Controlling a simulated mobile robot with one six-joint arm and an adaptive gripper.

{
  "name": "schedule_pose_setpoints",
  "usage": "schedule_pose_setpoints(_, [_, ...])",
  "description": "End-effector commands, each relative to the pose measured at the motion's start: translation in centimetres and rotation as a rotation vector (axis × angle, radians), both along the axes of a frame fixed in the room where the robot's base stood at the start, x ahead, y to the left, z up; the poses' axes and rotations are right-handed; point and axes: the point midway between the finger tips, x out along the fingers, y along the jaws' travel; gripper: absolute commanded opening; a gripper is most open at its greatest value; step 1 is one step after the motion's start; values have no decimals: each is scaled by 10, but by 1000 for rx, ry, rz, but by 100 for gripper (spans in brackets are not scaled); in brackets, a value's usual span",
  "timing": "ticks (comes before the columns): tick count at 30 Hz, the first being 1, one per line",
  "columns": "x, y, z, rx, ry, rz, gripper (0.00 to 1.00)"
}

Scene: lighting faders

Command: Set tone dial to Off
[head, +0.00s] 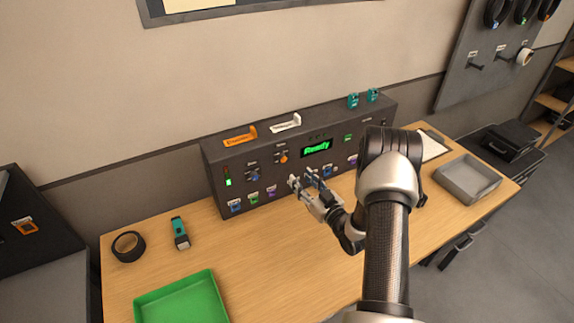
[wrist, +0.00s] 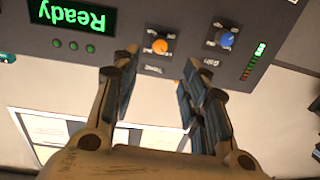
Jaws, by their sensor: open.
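The dark console (head: 215,165) carries two round dials on its front. One has an orange knob (head: 282,158) and the other a blue knob (head: 253,176). Their labels are too small to read surely, so I cannot tell which is the tone dial. In the wrist view, upside down, the orange knob (wrist: 160,46) shows just beyond the space between my fingers, and the blue knob (wrist: 226,40) lies to its right. My gripper (head: 305,182) is open and empty in front of the console, below the orange knob. It also shows in the wrist view (wrist: 157,70).
A green "Ready" display (head: 317,147) sits right of the dials. Several small colored controls line the console's lower front, near my gripper. A green tray (head: 180,300), black tape roll (head: 128,246) and grey tray (head: 468,178) are on the table.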

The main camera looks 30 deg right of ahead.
Motion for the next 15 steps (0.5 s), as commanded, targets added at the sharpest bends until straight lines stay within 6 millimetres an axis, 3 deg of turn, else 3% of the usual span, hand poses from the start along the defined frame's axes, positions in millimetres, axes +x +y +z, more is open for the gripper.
schedule_pose_setpoints(9, [67, 8, 0, -2, -2, 3, 41])
schedule_pose_setpoints(15, [91, 10, -1, 0, 0, 1, 41])
